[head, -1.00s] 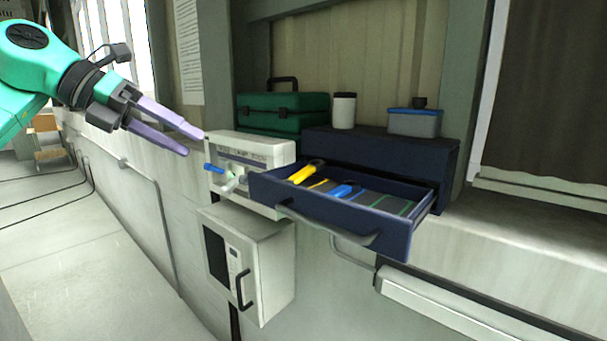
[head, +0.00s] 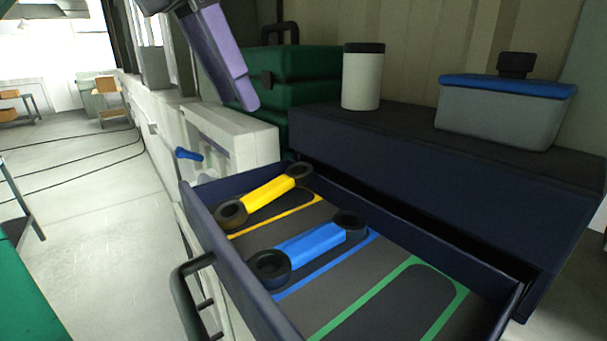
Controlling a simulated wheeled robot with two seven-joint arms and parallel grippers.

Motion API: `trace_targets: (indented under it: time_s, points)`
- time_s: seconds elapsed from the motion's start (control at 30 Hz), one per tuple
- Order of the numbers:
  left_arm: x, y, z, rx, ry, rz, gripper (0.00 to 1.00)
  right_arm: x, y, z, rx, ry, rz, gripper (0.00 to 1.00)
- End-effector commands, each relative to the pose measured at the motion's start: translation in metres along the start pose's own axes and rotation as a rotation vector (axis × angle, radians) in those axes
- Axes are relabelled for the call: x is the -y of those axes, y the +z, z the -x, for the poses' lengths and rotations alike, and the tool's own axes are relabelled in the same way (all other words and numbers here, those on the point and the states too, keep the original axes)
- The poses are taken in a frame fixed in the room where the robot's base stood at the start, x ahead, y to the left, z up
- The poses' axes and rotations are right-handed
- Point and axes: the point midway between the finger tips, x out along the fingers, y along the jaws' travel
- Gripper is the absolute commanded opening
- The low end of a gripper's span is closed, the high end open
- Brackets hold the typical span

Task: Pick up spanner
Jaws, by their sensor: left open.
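An open dark blue drawer (head: 229,264) holds two spanner-like tools with black ring ends. One has a yellow handle (head: 268,193) and lies at the drawer's far left end. The other has a blue handle (head: 311,245) and lies nearer the middle. Each lies beside or over an outline of its own colour. A green outline (head: 376,295) to the right has nothing on it. My left gripper (head: 246,101) has lilac fingers and hangs at the top, empty and open, above and behind the yellow tool in the picture. My right gripper is out of view.
The dark blue cabinet (head: 420,170) carries a white canister (head: 362,80) and a grey box with a blue lid (head: 500,112). A green case (head: 305,75) stands behind. A pale machine (head: 255,141) with a blue lever adjoins the drawer.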

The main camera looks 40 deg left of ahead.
Motion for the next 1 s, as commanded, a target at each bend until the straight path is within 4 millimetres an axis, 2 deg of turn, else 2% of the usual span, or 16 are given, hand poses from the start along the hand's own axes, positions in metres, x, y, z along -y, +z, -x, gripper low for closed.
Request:
trace_targets:
  time_s: [0.13,0.3,0.4,0.47,0.7,0.93,0.97,1.0]
  points:
    - [0.0,-0.002,-0.032,-0.001,-0.004,-0.004,0.68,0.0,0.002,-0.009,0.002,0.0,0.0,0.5]
    - [0.001,-0.001,-0.074,0.0,-0.005,-0.004,0.68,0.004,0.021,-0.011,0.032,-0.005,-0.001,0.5]
    - [0.0,-0.001,-0.088,0.001,-0.004,-0.002,0.68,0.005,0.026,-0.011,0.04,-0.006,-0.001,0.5]
    - [0.0,-0.001,-0.094,0.002,-0.004,-0.001,0.68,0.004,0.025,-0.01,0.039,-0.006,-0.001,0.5]
    - [-0.001,-0.005,-0.136,0.001,-0.005,0.0,0.68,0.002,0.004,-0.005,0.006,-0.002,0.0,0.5]
    - [-0.001,-0.005,-0.143,0.003,-0.003,0.001,0.68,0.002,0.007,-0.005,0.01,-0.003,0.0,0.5]
    - [-0.001,-0.005,-0.143,0.003,-0.003,0.001,0.64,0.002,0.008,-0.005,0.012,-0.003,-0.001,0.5]
    - [-0.001,-0.005,-0.143,0.003,-0.003,0.001,0.48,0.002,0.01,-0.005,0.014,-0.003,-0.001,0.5]
